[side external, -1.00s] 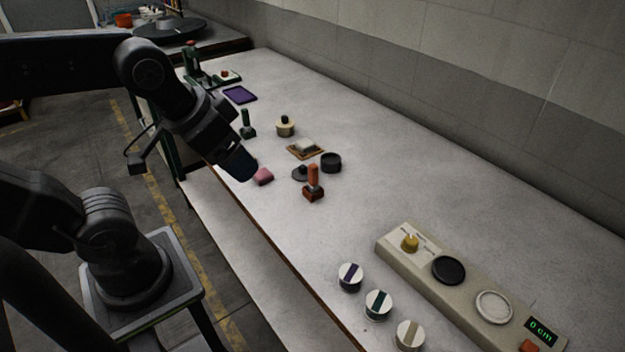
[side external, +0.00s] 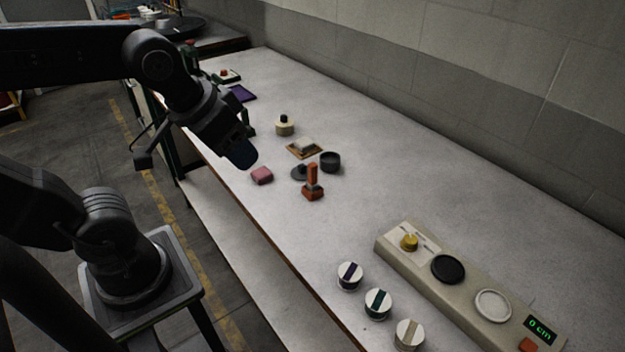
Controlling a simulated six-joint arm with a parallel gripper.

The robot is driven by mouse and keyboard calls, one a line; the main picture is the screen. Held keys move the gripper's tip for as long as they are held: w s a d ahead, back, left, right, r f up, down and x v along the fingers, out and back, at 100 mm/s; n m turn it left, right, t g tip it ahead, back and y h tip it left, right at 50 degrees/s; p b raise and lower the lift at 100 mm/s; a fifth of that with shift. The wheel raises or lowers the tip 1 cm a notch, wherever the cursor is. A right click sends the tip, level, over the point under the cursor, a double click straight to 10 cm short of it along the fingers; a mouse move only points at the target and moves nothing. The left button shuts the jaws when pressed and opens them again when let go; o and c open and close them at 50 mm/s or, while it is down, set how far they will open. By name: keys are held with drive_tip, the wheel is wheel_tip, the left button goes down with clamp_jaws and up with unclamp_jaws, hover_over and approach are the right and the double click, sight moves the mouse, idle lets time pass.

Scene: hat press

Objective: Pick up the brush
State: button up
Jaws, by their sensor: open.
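No object is plainly a brush at this size. A small brown wooden block with a pale top (side external: 304,148) lies on the table and may be it; I cannot tell for sure. An orange-handled tool with a reddish base (side external: 313,183) stands upright in front of it. My gripper (side external: 241,155) is above the table's near edge, left of both, pointing down and touching neither. It is open, though its finger gap is hard to see from here. It hides the green-handled tool behind it.
A pink block (side external: 262,176), a dark disc with a knob (side external: 299,173), a black cup (side external: 330,162) and a cream pot (side external: 285,126) stand nearby. A control panel (side external: 410,264) and several round white-topped pieces (side external: 377,304) are at lower right. The table's right middle is clear.

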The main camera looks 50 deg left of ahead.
drive_tip(key=w+a+n+g, duration=0.3)
drive_tip(key=w+n, duration=0.5)
drive_tip(key=w, duration=0.2)
drive_tip(key=n+g+y, duration=0.1)
drive_tip(key=n+g, duration=0.1)
drive_tip(key=n, duration=0.7)
approach(313, 164)
drive_tip(key=f, duration=0.8)
drive_tip(key=a+f, duration=0.1)
drive_tip(key=f, duration=0.4)
drive_tip(key=shift+w+a, duration=0.1)
drive_tip(key=shift+c, duration=0.4)
clamp_jaws()
